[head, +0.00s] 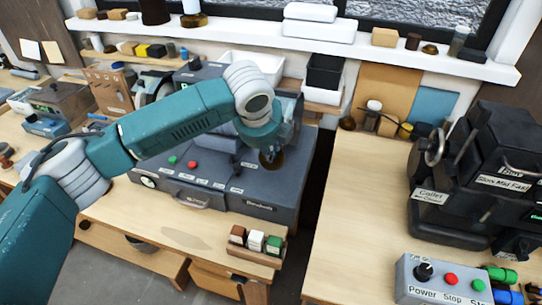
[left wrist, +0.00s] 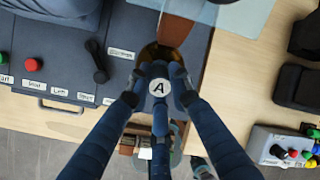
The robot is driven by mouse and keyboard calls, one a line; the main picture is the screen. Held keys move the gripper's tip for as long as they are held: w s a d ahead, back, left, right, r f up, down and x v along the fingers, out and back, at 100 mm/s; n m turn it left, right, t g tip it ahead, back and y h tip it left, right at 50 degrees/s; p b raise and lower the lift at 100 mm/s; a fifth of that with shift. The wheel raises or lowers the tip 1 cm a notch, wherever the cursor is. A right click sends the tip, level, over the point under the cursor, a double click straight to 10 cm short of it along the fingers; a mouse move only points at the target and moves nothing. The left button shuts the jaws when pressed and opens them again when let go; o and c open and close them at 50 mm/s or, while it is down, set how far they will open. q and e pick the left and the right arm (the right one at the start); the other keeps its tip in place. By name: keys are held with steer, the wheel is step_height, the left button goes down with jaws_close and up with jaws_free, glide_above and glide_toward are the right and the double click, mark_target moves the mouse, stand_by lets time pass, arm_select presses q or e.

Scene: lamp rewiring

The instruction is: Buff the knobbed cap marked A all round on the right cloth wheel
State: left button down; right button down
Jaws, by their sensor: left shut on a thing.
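My left gripper (left wrist: 160,78) is shut on the knobbed cap (left wrist: 159,87), whose round pale face with the letter A shows between the dark blue fingers. In the head view this gripper (head: 270,157) is small and dark, over the right part of the grey buffing machine (head: 213,190); the cap cannot be made out there. In the left wrist view a brown, amber-edged round part (left wrist: 149,51) lies just beyond the fingertips. It may be the right cloth wheel, mostly hidden; I cannot tell whether the cap touches it. My right gripper is not in view.
Red and green buttons (head: 182,161) sit on the machine's top. A wooden holder with compound blocks (head: 256,242) stands at the bench front. A dark gap parts this bench from the right one, which bears a black machine (head: 480,180) and a control box (head: 440,280).

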arm_select(q)
steer(key=shift+w+a+r, duration=0.1)
steer(key=shift+r, duration=0.05)
steer(key=shift+s+a+f+p, duration=0.2)
steer(key=shift+s+f, duration=0.1)
steer(key=shift+s, duration=0.2)
steer(key=shift+s+a+f+p, duration=0.15)
steer(key=shift+s+f, duration=0.1)
steer(key=shift+s, duration=0.25)
